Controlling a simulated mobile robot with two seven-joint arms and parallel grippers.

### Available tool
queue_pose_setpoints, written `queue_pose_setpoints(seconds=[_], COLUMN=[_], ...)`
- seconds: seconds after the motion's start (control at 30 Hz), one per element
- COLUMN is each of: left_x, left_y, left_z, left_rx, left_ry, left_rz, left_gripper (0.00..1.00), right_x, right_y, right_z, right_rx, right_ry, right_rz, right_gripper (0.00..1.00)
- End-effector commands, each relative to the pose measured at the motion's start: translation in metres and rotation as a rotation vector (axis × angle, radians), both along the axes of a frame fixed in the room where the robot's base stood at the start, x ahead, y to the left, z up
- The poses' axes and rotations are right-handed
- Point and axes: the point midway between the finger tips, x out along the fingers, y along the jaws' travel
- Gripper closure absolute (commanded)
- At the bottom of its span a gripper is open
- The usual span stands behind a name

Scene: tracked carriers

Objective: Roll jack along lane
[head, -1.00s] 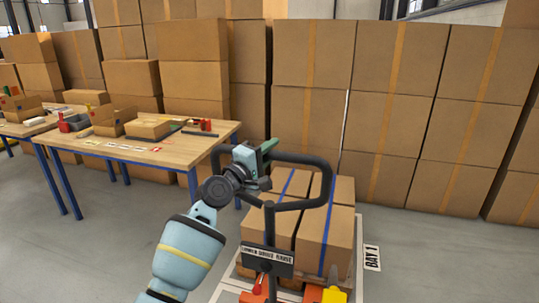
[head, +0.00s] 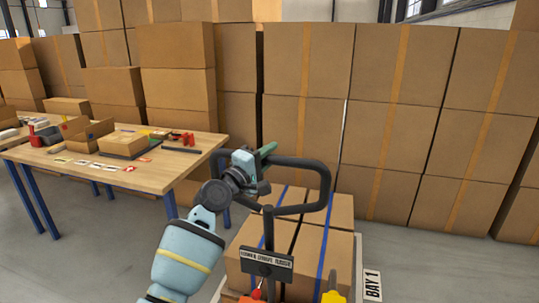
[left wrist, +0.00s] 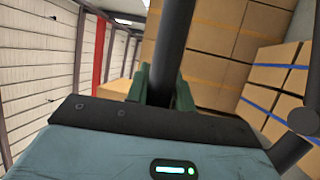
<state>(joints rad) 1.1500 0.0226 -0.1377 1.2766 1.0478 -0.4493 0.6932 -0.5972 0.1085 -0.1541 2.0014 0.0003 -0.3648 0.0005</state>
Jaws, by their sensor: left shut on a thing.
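The pallet jack's black loop handle (head: 318,163) stands in the middle of the head view, with its label plate (head: 266,262) below it. My left gripper (head: 264,160) is shut on the left part of the handle loop. In the left wrist view the handle bar (left wrist: 171,50) runs between the green fingers (left wrist: 163,88). Strapped cartons (head: 305,255) with blue bands sit just beyond the handle. Parts of the jack's orange and yellow body (head: 333,297) show at the bottom edge. The forks are hidden. My right gripper is not in view.
A white floor line and a BAY 1 sign (head: 373,285) lie right of the cartons. A wall of stacked boxes (head: 400,110) stands close behind. A wooden workbench (head: 185,160) with tools and small boxes is at the left. Grey floor is open at the right.

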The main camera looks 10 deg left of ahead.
Motion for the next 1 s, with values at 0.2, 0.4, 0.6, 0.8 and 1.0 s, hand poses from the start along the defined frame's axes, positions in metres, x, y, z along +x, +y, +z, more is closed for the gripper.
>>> queue_pose_setpoints(seconds=[0.2, 0.4, 0.6, 0.8, 1.0], left_x=[0.001, 0.001, 0.001, 0.000, -0.009], left_y=[0.001, 0.002, 0.001, 0.001, 0.007], left_z=[0.001, 0.002, 0.001, 0.001, -0.001], left_rx=[0.000, 0.000, 0.000, 0.000, 0.001], left_ry=[-0.001, -0.003, -0.001, -0.001, -0.002], left_rz=[0.003, 0.004, 0.002, 0.001, 0.003], left_gripper=[1.00, 0.74, 0.55, 0.55, 0.55], right_x=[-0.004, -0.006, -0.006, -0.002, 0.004], right_y=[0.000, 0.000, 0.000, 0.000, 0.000], right_z=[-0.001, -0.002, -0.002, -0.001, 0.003], right_rx=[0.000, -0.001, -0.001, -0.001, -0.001], right_ry=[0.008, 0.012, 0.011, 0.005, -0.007], right_rz=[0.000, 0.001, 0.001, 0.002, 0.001], right_gripper=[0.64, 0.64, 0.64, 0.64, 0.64])
